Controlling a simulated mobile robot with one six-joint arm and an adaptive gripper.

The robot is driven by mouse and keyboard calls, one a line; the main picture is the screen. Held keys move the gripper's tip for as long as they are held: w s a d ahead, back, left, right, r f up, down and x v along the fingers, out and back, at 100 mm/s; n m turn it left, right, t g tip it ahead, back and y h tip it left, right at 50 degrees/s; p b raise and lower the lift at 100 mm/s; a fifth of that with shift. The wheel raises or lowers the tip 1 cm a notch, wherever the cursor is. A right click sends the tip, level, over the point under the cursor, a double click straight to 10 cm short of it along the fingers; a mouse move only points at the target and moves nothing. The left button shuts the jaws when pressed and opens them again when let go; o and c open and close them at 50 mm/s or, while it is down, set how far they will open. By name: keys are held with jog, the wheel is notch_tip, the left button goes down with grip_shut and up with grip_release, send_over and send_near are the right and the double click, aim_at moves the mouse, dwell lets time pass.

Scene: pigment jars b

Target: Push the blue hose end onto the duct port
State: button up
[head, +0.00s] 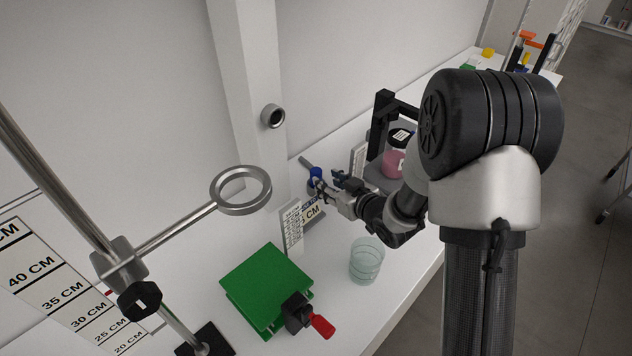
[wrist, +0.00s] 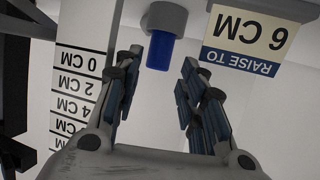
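The blue hose end (head: 316,174) sits on a grey hose piece (head: 305,162) near the wall, at the back of the white bench. In the wrist view the blue hose end (wrist: 159,54) hangs from the grey piece (wrist: 163,18), in line with the gap between my fingers. My gripper (head: 322,187) is open, with clear space on both sides of the blue end in the wrist view (wrist: 161,65). I cannot tell how deep it lies between the fingertips. The duct port (head: 272,116) is a metal ring on the pale pillar, above and left of my gripper.
A "Raise to 6 cm" sign (wrist: 247,35) and a scale card (wrist: 78,95) flank the gripper. A ring stand (head: 241,190), a green lab jack (head: 265,285) and a glass beaker (head: 367,262) stand in front. A pink jar (head: 394,164) and black frame (head: 382,120) stand right.

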jog(key=b+x, duration=0.1)
jog(key=x, duration=0.5)
jog(key=shift+r, duration=0.1)
jog(key=c, duration=0.8)
